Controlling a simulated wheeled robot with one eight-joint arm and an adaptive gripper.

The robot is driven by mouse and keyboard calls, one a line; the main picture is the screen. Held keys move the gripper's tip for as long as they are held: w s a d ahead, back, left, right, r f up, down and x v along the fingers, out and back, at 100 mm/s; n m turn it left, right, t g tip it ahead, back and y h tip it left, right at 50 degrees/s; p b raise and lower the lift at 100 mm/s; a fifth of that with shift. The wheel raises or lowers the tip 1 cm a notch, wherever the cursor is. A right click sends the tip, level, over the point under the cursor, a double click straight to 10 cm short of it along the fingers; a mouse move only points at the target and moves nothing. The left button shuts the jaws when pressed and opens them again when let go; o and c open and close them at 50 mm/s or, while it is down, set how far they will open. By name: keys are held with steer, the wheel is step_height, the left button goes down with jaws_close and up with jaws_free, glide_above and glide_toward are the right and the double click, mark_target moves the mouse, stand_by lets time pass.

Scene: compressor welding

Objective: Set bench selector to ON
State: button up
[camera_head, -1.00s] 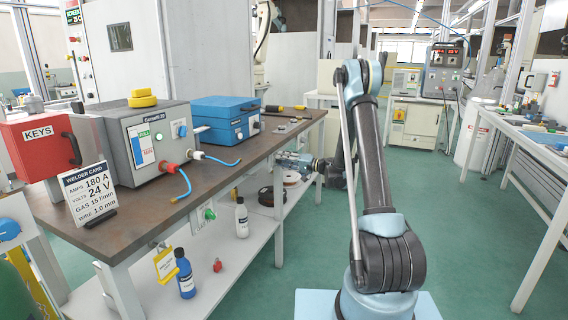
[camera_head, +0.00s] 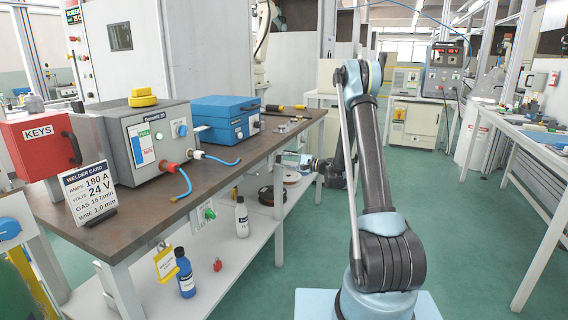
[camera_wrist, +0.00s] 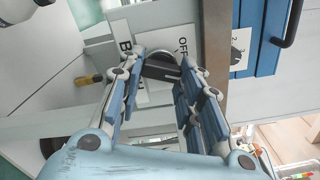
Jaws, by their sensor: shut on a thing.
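The bench selector (camera_wrist: 160,68) is a dark round knob on a pale plate on the bench front, seen in the wrist view. The word OFF shows beside it, and a label starting with "B" is partly hidden. My gripper (camera_wrist: 160,62) has its two blue fingers on either side of the knob, shut on it. The knob's exact pointing direction cannot be read. In the head view my gripper (camera_head: 290,159) is at the front edge of the workbench (camera_head: 115,232), just below the top, and the selector is hidden.
A blue case (camera_head: 224,119) and a grey welder unit (camera_head: 146,138) stand on the bench, with a red KEYS box (camera_head: 38,144) at the left. Bottles (camera_head: 185,274) stand on the lower shelf. The green floor (camera_head: 265,275) is open in front of the bench.

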steer(key=shift+f+m, duration=0.15)
steer(key=shift+m, duration=0.45)
steer(key=o, duration=0.8)
steer(key=v, duration=1.2)
